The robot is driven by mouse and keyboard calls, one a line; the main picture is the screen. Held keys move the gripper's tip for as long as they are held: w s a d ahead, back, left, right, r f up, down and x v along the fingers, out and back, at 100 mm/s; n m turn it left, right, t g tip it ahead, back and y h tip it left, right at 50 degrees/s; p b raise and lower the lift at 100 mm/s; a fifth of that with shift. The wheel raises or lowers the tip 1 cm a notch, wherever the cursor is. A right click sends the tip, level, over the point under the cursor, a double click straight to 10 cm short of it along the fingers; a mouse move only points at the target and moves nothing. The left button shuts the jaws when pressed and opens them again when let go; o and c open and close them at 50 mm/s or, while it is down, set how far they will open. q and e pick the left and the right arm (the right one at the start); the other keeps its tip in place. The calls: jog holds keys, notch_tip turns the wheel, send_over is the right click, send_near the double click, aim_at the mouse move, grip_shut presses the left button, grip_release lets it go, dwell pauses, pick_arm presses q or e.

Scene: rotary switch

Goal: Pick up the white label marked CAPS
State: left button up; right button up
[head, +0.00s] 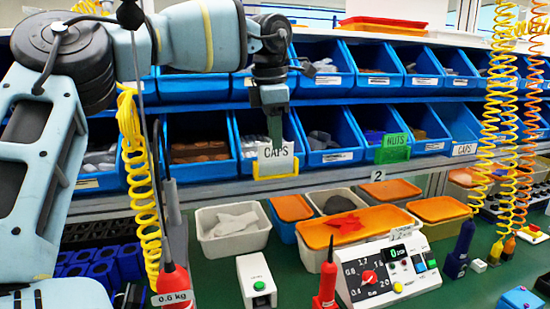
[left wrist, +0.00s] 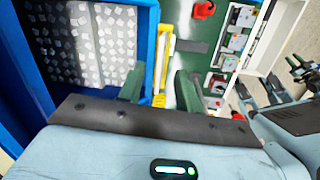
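The white CAPS label (head: 277,155) stands upright in a yellow holder (head: 276,169) on the front edge of the middle shelf. My left gripper (head: 275,140) points down right at this label, and its fingers overlap the label's top edge in the head view. In the left wrist view the two green fingers of the left gripper (left wrist: 160,88) are apart, with the yellow holder (left wrist: 163,72) seen between them. I cannot tell whether a finger touches the label. My right gripper (left wrist: 259,91) appears at the right of the left wrist view, its fingers apart and empty.
A second white CAPS label (head: 464,149) and a green NUTS label (head: 395,141) stand farther right on the shelf edge. Blue bins (head: 330,130) sit close behind. Yellow coiled hoses (head: 140,185) hang nearby.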

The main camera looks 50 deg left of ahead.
pick_arm(q)
jog(key=shift+w+a+f, duration=0.1)
jog(key=shift+w+f, duration=0.1)
jog(key=shift+f, duration=0.65)
grip_shut()
jog(key=shift+r, duration=0.2)
notch_tip(320, 180, up, 10)
jog(key=shift+f+p, duration=0.15)
jog(key=shift+p, duration=0.2)
